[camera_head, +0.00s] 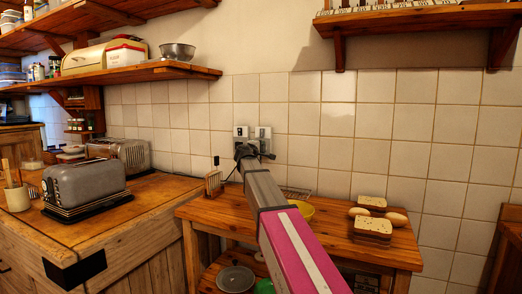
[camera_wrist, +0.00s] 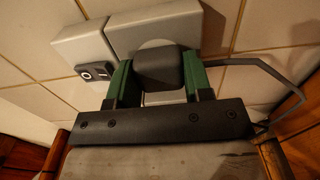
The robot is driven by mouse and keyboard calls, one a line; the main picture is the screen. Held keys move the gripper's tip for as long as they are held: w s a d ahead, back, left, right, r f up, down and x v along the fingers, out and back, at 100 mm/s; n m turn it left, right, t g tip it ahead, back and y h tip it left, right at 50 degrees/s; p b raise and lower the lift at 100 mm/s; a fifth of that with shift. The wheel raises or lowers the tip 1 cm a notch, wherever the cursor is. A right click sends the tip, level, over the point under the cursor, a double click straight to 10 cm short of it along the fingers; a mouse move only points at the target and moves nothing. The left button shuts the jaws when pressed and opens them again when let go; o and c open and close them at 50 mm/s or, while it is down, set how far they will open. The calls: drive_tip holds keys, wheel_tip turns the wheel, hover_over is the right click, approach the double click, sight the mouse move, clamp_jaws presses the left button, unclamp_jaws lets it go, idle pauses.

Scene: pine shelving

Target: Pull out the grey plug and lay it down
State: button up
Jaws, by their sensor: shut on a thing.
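The grey plug (camera_wrist: 160,72) is a dark block between the two green fingers of my gripper (camera_wrist: 160,82) in the wrist view. My gripper is shut on it. Its dark cord (camera_wrist: 262,65) runs off to the right and bends down. Behind the plug is a pale wall socket (camera_wrist: 160,32), and I cannot tell whether the plug's pins are in it. In the head view my gripper (camera_head: 250,152) is at the wall sockets (camera_head: 240,132), above the small wooden table (camera_head: 330,240), and hides the plug.
Another socket with a switch (camera_wrist: 95,70) sits close on the left. Two toasters (camera_head: 85,185) stand on the left counter. The table's front right has bare wood.

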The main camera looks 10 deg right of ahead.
drive_tip(key=v, duration=0.6)
idle(1.3)
drive_tip(key=m+g+y, duration=0.6)
drive_tip(key=g+y, duration=0.1)
drive_tip(key=g, duration=0.6)
hover_over(240, 205)
drive_tip(key=w+d, duration=0.4)
drive_tip(key=d, duration=0.1)
wheel_tip(240, 205, down, 12)
drive_tip(key=shift+a+f, duration=0.1)
drive_tip(key=s+a+g+y, duration=0.1)
drive_tip(key=s+a, duration=0.1)
drive_tip(key=s+a+g+y, duration=0.1)
drive_tip(key=s+a+y, duration=0.1)
drive_tip(key=shift+s+a+f, duration=0.1)
drive_tip(key=shift+s+a, duration=0.05)
drive_tip(key=shift+a, duration=0.2)
drive_tip(key=shift+f, duration=3.25)
